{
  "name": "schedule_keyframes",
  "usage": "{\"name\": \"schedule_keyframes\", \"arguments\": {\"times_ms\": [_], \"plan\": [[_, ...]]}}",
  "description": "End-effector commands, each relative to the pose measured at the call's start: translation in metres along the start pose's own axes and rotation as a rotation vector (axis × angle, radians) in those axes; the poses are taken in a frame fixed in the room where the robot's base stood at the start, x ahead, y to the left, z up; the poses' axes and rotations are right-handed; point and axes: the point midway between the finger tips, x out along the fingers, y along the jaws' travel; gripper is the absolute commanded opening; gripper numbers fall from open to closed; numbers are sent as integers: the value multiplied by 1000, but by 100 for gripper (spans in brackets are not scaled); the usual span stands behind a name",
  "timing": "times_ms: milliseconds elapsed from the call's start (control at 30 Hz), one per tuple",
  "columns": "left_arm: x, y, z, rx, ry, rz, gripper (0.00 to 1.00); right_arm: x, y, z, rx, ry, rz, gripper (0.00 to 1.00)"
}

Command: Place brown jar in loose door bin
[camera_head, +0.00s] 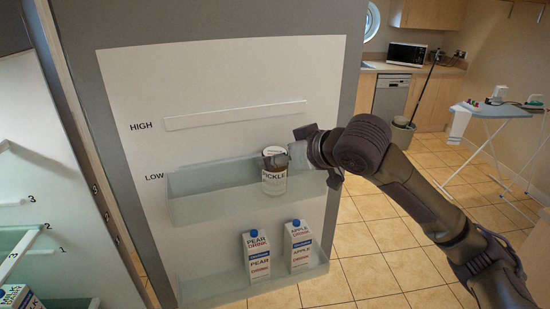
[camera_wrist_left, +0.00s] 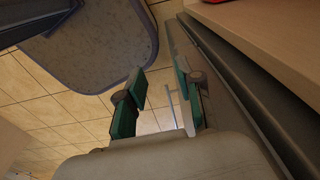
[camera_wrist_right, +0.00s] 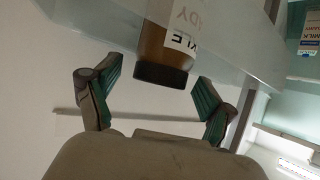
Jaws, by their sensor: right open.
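The brown jar (camera_head: 274,184) with a white "PICKLE" label stands upright in the translucent door bin (camera_head: 215,203) at the LOW mark of the open fridge door. My right gripper (camera_head: 290,158) is at the jar's top. In the right wrist view, the jar's dark lid (camera_wrist_right: 160,75) lies between the spread fingers of my right gripper (camera_wrist_right: 160,80), with gaps on both sides. The jar's lower part is behind the bin wall. My left gripper (camera_wrist_left: 160,88) is open and empty in the left wrist view, and out of the head view.
A lower door bin (camera_head: 215,287) holds a pear drink carton (camera_head: 257,257) and an apple drink carton (camera_head: 298,246). A bare strip (camera_head: 235,114) marks the HIGH position. Fridge shelves are at left. An ironing board (camera_head: 505,112) stands at right. A counter edge (camera_wrist_left: 280,60) is beside my left gripper.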

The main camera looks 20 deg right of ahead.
Motion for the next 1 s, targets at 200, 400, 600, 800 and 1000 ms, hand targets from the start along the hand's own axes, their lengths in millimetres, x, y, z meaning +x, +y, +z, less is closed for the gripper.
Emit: {"name": "schedule_keyframes", "arguments": {"times_ms": [200, 400, 600, 800, 1000], "plan": [[17, 0, 1, 0, 0, -1, 35, -47, 1, 2, -4, 4, 5, 83], [25, 0, 2, 0, 1, -1, 35, -83, 1, 1, -1, 3, 4, 83], [28, 0, 2, 0, 1, -1, 35, -100, 0, 1, -1, 0, 2, 83], [27, 0, 2, 0, 1, -1, 35, -102, 0, 0, 0, 0, 1, 83], [27, 0, 2, 0, 1, -1, 35, -101, 0, 0, 0, 0, 1, 83]]}}
